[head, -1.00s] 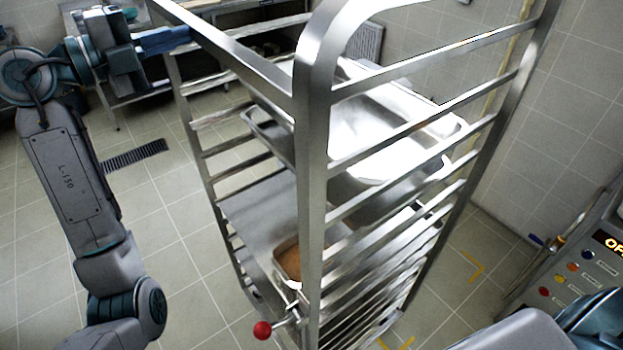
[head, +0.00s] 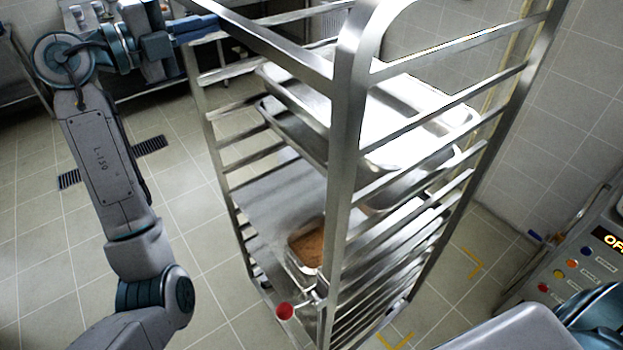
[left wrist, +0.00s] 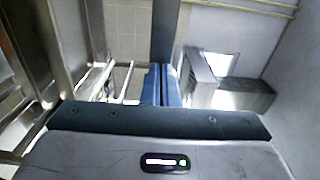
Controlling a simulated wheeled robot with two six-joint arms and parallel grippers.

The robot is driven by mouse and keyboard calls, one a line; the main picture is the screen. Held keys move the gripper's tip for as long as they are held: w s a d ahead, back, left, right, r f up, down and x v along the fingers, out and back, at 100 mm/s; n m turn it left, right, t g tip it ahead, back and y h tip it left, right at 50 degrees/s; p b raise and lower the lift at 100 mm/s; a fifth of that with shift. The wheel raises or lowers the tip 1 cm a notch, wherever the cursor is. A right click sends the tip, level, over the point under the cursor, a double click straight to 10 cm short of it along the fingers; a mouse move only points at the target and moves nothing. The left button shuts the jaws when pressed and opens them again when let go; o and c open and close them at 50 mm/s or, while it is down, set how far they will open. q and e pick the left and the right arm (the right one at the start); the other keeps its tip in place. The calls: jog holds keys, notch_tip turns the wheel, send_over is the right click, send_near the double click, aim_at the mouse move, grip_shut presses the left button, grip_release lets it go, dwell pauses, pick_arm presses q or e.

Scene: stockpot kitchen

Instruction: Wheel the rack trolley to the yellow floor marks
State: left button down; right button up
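The steel rack trolley (head: 345,150) stands upright in the middle of the head view, with trays on its rails. My left gripper (head: 197,28) is at the far left upright near its top. Its blue fingers look closed on the frame; in the left wrist view the fingers (left wrist: 163,85) are close together in line with a steel bar. Yellow floor marks (head: 472,263) show as a corner right of the rack, and another corner mark (head: 397,341) shows at the rack's foot, partly hidden. My right gripper is out of view; only part of that arm shows at lower right.
A red-knobbed lever (head: 285,311) sticks out low on the rack. A tray of brown food (head: 310,246) sits inside. A control panel (head: 585,265) stands at right, near the tiled wall (head: 585,120). A floor drain (head: 150,146) lies in open floor at left.

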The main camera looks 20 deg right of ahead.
aim_at(232, 18)
pick_arm(q)
jog(key=shift+x, duration=2.65)
jog(key=shift+d+f+b, duration=0.1)
jog(key=shift+f+b, duration=0.05)
jog(key=shift+b, duration=0.45)
jog(key=shift+w+d+b, duration=0.1)
jog(key=shift+d+b, duration=0.2)
jog(key=shift+b, duration=0.35)
jog(key=b, duration=0.6)
jog(key=shift+w+d, duration=0.15)
jog(key=shift+d, duration=0.25)
jog(key=b, duration=0.3)
jog(key=shift+d, duration=0.2)
